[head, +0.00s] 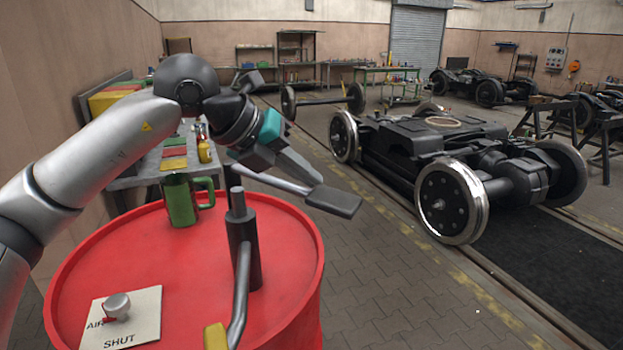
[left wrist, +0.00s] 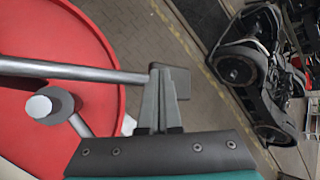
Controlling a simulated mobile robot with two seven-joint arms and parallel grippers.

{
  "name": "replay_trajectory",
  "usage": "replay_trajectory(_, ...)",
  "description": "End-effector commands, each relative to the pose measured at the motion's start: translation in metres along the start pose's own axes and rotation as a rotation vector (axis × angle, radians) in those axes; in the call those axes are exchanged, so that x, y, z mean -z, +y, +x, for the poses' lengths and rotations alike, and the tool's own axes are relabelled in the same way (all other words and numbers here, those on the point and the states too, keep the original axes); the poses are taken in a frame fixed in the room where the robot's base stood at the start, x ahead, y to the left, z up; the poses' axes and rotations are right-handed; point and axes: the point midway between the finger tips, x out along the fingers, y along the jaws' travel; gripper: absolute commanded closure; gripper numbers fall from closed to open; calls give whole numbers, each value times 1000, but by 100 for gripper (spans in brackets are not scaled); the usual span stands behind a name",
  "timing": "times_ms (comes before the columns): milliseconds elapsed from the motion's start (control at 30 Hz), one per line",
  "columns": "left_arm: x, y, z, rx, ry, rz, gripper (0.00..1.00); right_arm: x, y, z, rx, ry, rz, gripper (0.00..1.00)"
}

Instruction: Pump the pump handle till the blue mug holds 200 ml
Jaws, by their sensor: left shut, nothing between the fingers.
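The pump stands on a red drum (head: 275,225) as a dark upright cylinder (head: 242,240). Its pump handle is a long grey rod (head: 270,181) ending in a flat dark paddle (head: 333,201) that sticks out right past the drum's rim. The left wrist view also shows the paddle (left wrist: 182,84). My left gripper (head: 314,180) is shut and empty, its fingertips close above the paddle. I cannot tell whether they touch. A green mug (head: 180,203) stands on the drum behind the pump. I see no blue mug. My right gripper is not in view.
A card (head: 135,328) marked AIR and SHUT bears a grey knob (head: 117,307) on the drum. A bench is behind; a tram bogie (head: 430,145) stands right, with clear paving between.

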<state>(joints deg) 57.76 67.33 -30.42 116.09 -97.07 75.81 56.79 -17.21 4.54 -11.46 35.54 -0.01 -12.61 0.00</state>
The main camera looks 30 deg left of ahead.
Motion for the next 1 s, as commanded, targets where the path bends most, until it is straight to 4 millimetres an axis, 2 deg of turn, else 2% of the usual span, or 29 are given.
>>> replay_trajectory(1000,7,6,9,0,1,0,100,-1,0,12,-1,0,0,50)
